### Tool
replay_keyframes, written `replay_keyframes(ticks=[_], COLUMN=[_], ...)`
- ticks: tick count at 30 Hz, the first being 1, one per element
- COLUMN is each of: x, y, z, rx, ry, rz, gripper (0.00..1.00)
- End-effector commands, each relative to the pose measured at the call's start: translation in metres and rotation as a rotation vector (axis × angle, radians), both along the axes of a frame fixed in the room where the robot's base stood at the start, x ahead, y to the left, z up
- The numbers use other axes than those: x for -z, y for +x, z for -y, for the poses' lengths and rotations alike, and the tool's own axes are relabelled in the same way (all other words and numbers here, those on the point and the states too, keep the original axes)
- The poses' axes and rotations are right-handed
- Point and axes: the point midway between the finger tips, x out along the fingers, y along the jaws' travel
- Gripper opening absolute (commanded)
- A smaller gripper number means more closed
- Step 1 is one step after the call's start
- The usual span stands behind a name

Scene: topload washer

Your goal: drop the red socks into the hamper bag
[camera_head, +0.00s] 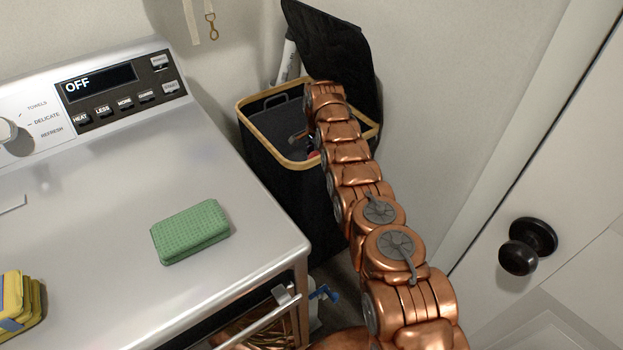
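The hamper bag (276,190) is a black fabric bin with a light wooden rim, standing in the corner right of the washer. Its black lid is raised against the wall. My copper arm reaches over its right side. A small part of my gripper (301,135) shows inside the rim; the arm hides the rest, so I cannot tell if it is open or shut. A small dark red and blue patch shows beside the arm within the hamper opening; I cannot tell whether it is the red socks. No red socks show clearly elsewhere.
The white washer (110,215) fills the left, with a green sponge (191,231) and yellow sponges (18,303) on top. A white door with a black knob (527,246) is at right. A strap with a hook (211,27) hangs on the wall.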

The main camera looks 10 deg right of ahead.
Motion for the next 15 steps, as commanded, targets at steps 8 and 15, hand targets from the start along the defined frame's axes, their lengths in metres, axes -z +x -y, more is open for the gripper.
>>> replay_keyframes(ticks=[8,15], x=[0.036,0.053], y=[0.001,0.001], z=[0.0,0.0], rx=[-0.002,-0.003], ry=[0.0,0.0], rz=[0.002,0.002], gripper=[0.29,0.29])
